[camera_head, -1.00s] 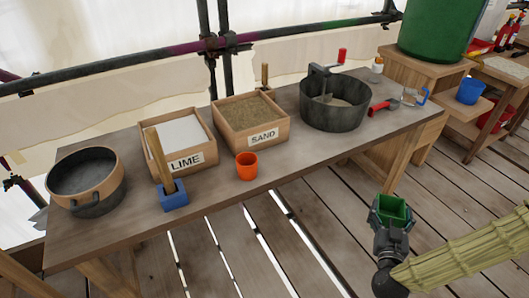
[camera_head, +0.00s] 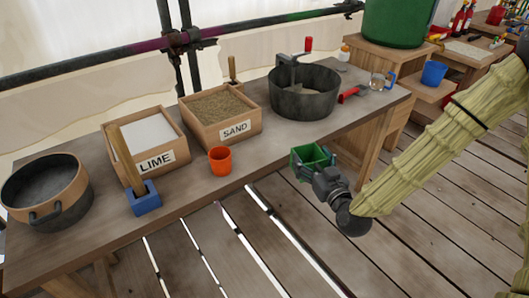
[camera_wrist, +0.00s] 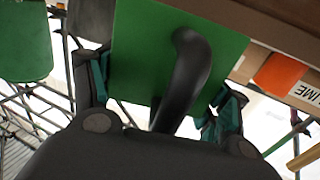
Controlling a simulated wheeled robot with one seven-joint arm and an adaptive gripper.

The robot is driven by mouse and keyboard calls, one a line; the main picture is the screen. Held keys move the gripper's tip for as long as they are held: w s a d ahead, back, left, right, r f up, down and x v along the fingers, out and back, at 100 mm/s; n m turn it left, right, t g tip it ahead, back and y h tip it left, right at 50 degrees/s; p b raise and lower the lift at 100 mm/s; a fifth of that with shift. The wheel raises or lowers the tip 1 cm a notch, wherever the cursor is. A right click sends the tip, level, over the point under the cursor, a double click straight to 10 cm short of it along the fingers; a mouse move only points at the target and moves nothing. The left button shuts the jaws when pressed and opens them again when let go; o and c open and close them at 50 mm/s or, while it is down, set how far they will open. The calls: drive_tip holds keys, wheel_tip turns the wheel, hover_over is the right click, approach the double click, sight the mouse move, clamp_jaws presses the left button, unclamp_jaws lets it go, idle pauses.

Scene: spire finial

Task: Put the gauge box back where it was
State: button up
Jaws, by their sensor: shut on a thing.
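The gauge box (camera_head: 306,160) is a small green open-topped box. My gripper (camera_head: 326,168) is shut on it and holds it in the air, in front of the workbench's front edge in the head view. In the wrist view the green gauge box (camera_wrist: 140,55) fills the space between the fingers, with a dark curved handle (camera_wrist: 190,65) across it. The box looks roughly upright in the head view, with its dark inside showing. The gripper hides part of its near side.
Bare top lies right of the cup.

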drive_tip(key=r+y, duration=0.1)
drive_tip(key=a+n+b, duration=0.1)
drive_tip(key=r+n+g+y+b, duration=0.1)
drive_tip(key=shift+w+a+r+y, duration=0.3)
drive_tip(key=shift+n+g+y, duration=0.6)
drive_tip(key=shift+g+y, duration=0.1)
drive_tip(key=shift+y, duration=0.2)
drive_tip(key=x, duration=0.5)
drive_tip(key=a+b+x, duration=0.1)
drive_tip(key=x, duration=0.4)
drive_tip(key=s+b+x, duration=0.1)
drive_tip(key=x, duration=0.5)
drive_tip(key=shift+s+a+r, duration=0.1)
drive_tip(key=shift+a+r, duration=0.25)
drive_tip(key=shift+f+b, duration=0.3)
drive_tip(key=shift+f, duration=1.4)
drive_tip(key=shift+f, duration=0.2)
drive_tip(key=o, duration=1.1)
